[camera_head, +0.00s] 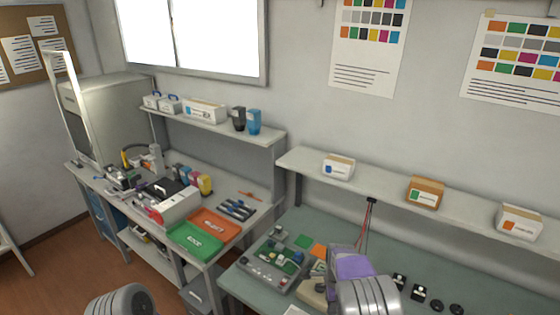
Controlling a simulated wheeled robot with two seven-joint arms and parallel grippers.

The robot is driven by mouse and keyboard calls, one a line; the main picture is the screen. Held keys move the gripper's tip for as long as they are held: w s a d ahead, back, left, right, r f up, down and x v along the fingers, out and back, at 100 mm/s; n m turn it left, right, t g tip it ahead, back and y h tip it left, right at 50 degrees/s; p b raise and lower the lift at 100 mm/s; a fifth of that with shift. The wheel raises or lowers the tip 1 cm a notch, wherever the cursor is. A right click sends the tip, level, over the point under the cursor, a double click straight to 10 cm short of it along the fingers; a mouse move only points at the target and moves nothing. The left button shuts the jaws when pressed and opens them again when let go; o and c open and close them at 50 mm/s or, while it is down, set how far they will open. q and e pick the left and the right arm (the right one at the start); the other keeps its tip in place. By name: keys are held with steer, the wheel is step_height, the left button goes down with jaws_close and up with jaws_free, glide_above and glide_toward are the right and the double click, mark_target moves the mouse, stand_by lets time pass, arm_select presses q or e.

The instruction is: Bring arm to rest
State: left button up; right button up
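My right arm comes in at the bottom, right of centre. My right gripper (343,262), grey and purple, is over the front part of the green-topped bench (450,285). Its fingertips are not clear, so I cannot tell whether it is open or shut. My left arm shows only as a rounded grey link at the bottom left, and its gripper is out of view.
A green tray (194,240) and an orange tray (215,224) lie on the left bench. A grey case of parts (270,268) is left of my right gripper. Boxes, including a brown one (425,192), stand on the shelf (385,186). The floor (60,265) is clear at left.

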steer(key=s+d+f+n+y+b, duration=0.1)
steer(key=s+f+n+b, duration=0.3)
steer(key=f, duration=0.7)
steer(key=s+f+n+b, duration=0.2)
steer(key=s+f+b, duration=0.2)
steer(key=s+f, duration=0.5)
arm_select(q)
step_height(320, 180, down, 17)
steer(key=w+b, duration=0.1)
steer(key=b, duration=0.6)
steer(key=shift+w+r+b, duration=0.15)
steer(key=shift+w+b, duration=0.2)
arm_select(e)
steer(key=s+a+f+n+y, duration=0.1)
steer(key=s+a+f+n, duration=0.2)
steer(key=s+f, duration=0.3)
steer(key=s+a+f+n+y, duration=0.2)
steer(key=s+a+f+n, duration=0.2)
steer(key=s+f+n, duration=0.2)
steer(key=shift+s+t, duration=0.3)
steer(key=shift+s, duration=0.1)
arm_select(q)
steer(key=shift+s, duration=0.1)
arm_select(e)
steer(key=shift+s+f, duration=0.1)
steer(key=shift+f, duration=0.1)
